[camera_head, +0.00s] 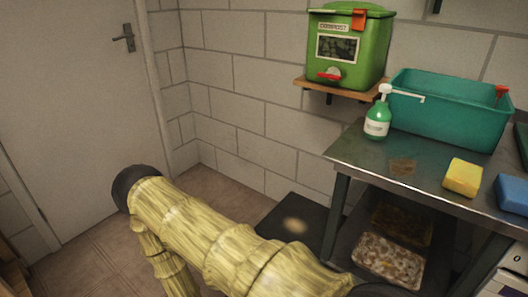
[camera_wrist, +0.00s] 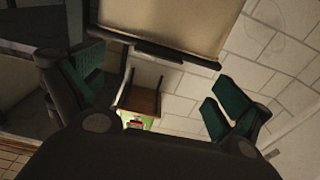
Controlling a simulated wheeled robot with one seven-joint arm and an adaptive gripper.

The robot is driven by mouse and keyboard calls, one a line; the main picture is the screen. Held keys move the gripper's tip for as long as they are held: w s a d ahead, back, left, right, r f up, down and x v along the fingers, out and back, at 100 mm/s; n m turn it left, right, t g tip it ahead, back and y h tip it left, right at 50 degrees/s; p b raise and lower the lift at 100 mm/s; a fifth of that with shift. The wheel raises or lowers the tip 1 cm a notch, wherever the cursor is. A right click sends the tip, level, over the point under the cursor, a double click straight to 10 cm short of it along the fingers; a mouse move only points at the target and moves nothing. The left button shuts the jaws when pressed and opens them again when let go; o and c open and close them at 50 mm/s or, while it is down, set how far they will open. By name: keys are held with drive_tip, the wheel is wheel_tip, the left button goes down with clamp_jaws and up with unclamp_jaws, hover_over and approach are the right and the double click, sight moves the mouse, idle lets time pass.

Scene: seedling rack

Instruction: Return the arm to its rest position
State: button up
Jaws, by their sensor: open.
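My gripper (camera_wrist: 155,85) shows in the wrist view with its dark fingers and teal pads spread wide apart. Nothing is held between them. In the head view my yellow, bamboo-patterned arm crosses the lower middle, and the gripper itself cannot be made out there.
A steel table (camera_head: 410,166) at right bears a teal tub (camera_head: 450,115), a green pump bottle (camera_head: 377,122), a yellow sponge (camera_head: 463,177) and a blue sponge (camera_head: 512,194). A green compost bin (camera_head: 347,50) sits on a wall shelf (camera_head: 338,88). A door (camera_head: 75,110) stands left.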

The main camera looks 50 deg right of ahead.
drive_tip(key=shift+a, duration=0.8)
drive_tip(key=a+f+n+t+y, duration=0.4)
drive_tip(key=a+f+n+y, duration=0.3)
drive_tip(key=f+n+y, duration=0.3)
drive_tip(key=s+a+r+n+g+y, duration=0.3)
drive_tip(key=s+a+n+g+y, duration=0.2)
drive_tip(key=s+a+n+y, duration=0.5)
wheel_tip(320, 180, up, 25)
drive_tip(key=s+a+m+h+p, duration=0.1)
drive_tip(key=s+m+p, duration=0.1)
drive_tip(key=p, duration=2.3)
drive_tip(key=shift+a+r+m, duration=0.2)
drive_tip(key=shift+m, duration=0.2)
